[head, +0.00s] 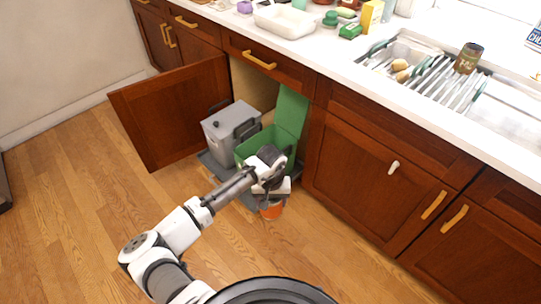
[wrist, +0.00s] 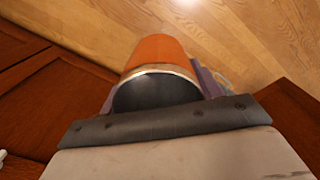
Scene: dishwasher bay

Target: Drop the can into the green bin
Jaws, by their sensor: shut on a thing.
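The orange can (head: 271,211) hangs below my gripper (head: 271,201). In the wrist view the can (wrist: 158,50) sits between the fingers of my gripper (wrist: 160,88), its dark, silver-rimmed end towards the camera. My gripper is shut on it. The green bin (head: 246,152) stands in the open cabinet with its lid (head: 292,112) raised. My gripper and the can are in front of the bin, at its lower right in the head view. My wrist hides part of the bin, and its inside shows only partly.
A grey bin (head: 222,133) stands left of the green bin. The open cabinet door (head: 172,112) sticks out on the left. Closed cabinets (head: 368,165) are on the right. Above is a white counter with a sink rack (head: 437,82) and another can (head: 468,58). The wood floor (head: 90,215) is clear.

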